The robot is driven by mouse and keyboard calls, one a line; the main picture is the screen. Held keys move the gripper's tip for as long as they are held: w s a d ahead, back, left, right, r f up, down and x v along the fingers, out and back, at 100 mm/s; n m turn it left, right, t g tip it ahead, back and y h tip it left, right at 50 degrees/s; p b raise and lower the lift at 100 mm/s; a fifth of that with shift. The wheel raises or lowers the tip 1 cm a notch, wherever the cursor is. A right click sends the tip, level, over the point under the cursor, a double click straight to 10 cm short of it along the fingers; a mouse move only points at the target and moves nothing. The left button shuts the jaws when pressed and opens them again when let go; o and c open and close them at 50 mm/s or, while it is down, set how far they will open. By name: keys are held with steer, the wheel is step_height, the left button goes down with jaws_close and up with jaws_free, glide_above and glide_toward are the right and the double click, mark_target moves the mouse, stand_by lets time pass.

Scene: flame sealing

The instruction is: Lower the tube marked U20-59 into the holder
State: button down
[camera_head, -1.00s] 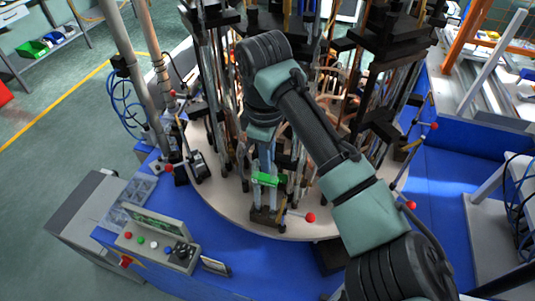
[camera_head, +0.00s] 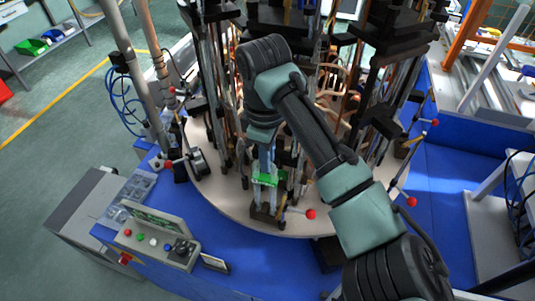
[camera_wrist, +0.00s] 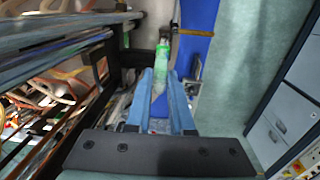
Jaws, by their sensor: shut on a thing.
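My gripper (camera_head: 265,160) points down above the near edge of the round table in the head view. It is shut on a clear tube (camera_head: 262,196) that stands about upright below a bright green part (camera_head: 266,179). The dark holder (camera_head: 267,213) is directly under the tube. I cannot tell whether the tube's lower end is inside it or just above it. In the wrist view my blue fingers (camera_wrist: 162,108) stretch toward a green and clear piece (camera_wrist: 163,58), likely the tube. No marking on the tube is readable.
Tall rods and dark clamps (camera_head: 385,85) crowd the round table (camera_head: 225,190) behind and beside my gripper. A red-knobbed lever (camera_head: 311,214) sticks out right of the holder. A control box (camera_head: 158,240) stands on the blue bench at the front left.

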steer(key=shift+f, duration=0.15)
steer(key=c, duration=0.7)
jaws_free()
steer(key=shift+r+p, duration=2.1)
steer(key=shift+r, duration=0.2)
steer(key=r, duration=0.4)
steer(key=r+b, duration=0.1)
steer(key=r, duration=0.3)
steer(key=s+r, duration=0.1)
steer(key=r, duration=0.4)
steer(key=shift+a+b, duration=0.2)
steer(key=shift+b, duration=0.2)
steer(key=shift+f, duration=0.1)
